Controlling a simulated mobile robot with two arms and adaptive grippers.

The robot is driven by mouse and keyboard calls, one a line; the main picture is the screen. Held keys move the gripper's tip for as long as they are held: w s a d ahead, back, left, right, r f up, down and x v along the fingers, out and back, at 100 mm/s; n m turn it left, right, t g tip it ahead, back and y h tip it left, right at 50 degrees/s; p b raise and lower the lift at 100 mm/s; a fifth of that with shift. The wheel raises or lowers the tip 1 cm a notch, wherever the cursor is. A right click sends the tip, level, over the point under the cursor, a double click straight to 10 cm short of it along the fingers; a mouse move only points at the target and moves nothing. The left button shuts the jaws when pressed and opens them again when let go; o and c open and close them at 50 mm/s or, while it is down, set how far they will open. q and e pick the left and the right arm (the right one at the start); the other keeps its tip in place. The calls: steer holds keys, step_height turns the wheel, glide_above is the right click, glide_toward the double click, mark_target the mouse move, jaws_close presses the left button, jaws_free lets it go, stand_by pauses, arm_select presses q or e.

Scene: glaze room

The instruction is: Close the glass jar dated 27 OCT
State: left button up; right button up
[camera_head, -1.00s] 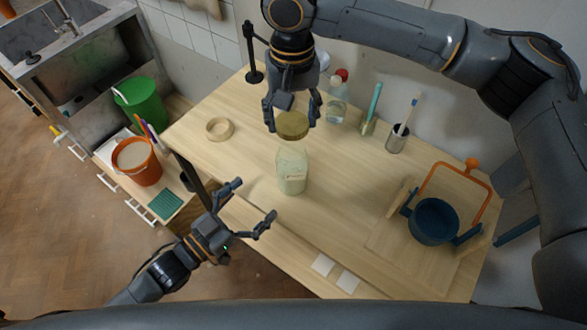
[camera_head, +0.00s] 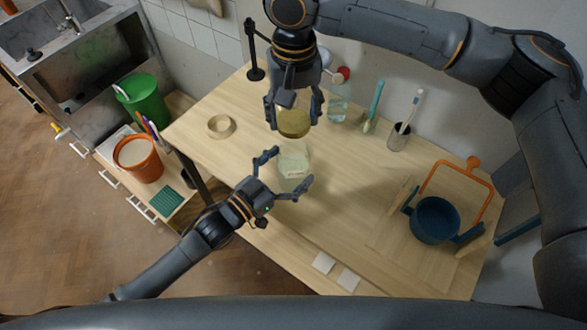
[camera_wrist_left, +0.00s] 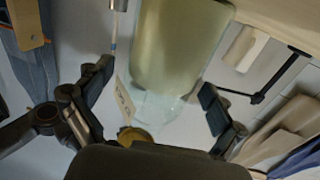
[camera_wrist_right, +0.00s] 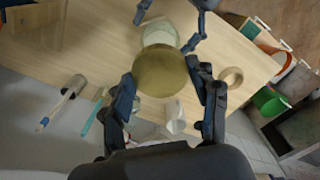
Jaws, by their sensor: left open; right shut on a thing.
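The glass jar (camera_head: 294,166) stands upright on the table and holds pale greenish glaze. It also shows large in the left wrist view (camera_wrist_left: 180,45), with a paper tag (camera_wrist_left: 126,103) whose writing I cannot read. My left gripper (camera_head: 288,170) is open, with its fingers on either side of the jar, and I cannot tell whether they touch it. My right gripper (camera_head: 293,117) is shut on the round brass-coloured lid (camera_head: 294,125), held above and just behind the jar in the head view. The lid also shows in the right wrist view (camera_wrist_right: 160,71), partly covering the jar.
A wooden ring (camera_head: 220,126) lies left of the jar. A blue pot (camera_head: 434,222) is at right.

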arm_select(q)
steer(key=shift+w+d, duration=0.3)
steer(key=shift+d, duration=0.05)
steer(key=c, duration=1.8)
arm_select(e)
glide_above(294, 141)
steer(key=s, duration=0.3)
steer(key=shift+w+f, duration=0.15)
steer(key=shift+f, duration=1.1)
steer(key=shift+w+f, duration=0.1)
steer(key=shift+f, duration=1.15)
steer(key=shift+f, duration=0.1)
steer(key=shift+f, duration=0.8)
steer(key=shift+f, duration=0.55)
